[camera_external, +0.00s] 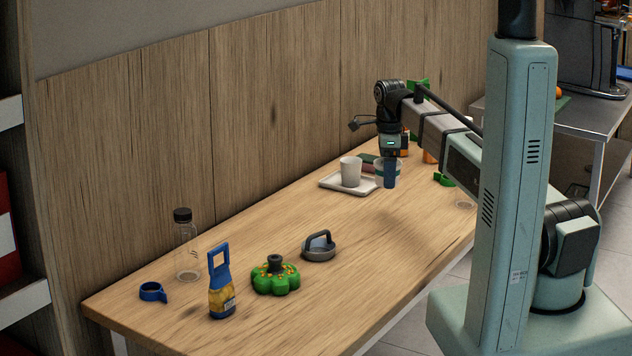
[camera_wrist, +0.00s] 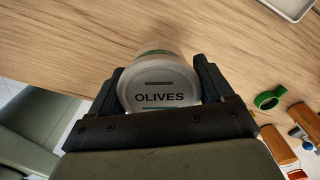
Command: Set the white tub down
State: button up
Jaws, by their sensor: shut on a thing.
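The white tub (camera_wrist: 160,84) has a round lid printed OLIVES and sits between the two dark fingers of my gripper (camera_wrist: 158,80) in the wrist view. My gripper is shut on it. The tub looks upright. I cannot tell whether its base touches the table.
A green ring-shaped thing (camera_wrist: 269,98) and several orange-handled things lie to the right in the wrist view. A green juicer-like thing (camera_external: 275,278), bottle (camera_external: 186,250) and blue-handled pack (camera_external: 221,290) stand in front.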

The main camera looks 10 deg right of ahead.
jog(key=s+a+n, duration=0.3)
jog(key=a, duration=1.1)
jog(key=s+a+n, duration=0.3)
jog(key=a, duration=1.1)
jog(key=s+a+n, duration=0.3)
jog(key=a, duration=1.1)
jog(key=shift+w+a+f+n, duration=0.15)
jog(key=shift+f+n, duration=0.6)
jog(key=shift+f, duration=0.85)
jog(key=shift+a+f+n, duration=0.1)
jog(key=shift+f+n, duration=0.6)
jog(key=shift+f, duration=0.85)
jog(key=shift+w+a+f+n, duration=0.15)
jog(key=shift+f+n, duration=0.6)
jog(key=shift+f, duration=0.85)
jog(key=shift+f, duration=0.1)
jog(key=o, duration=1)
jog(key=shift+o, duration=0.2)
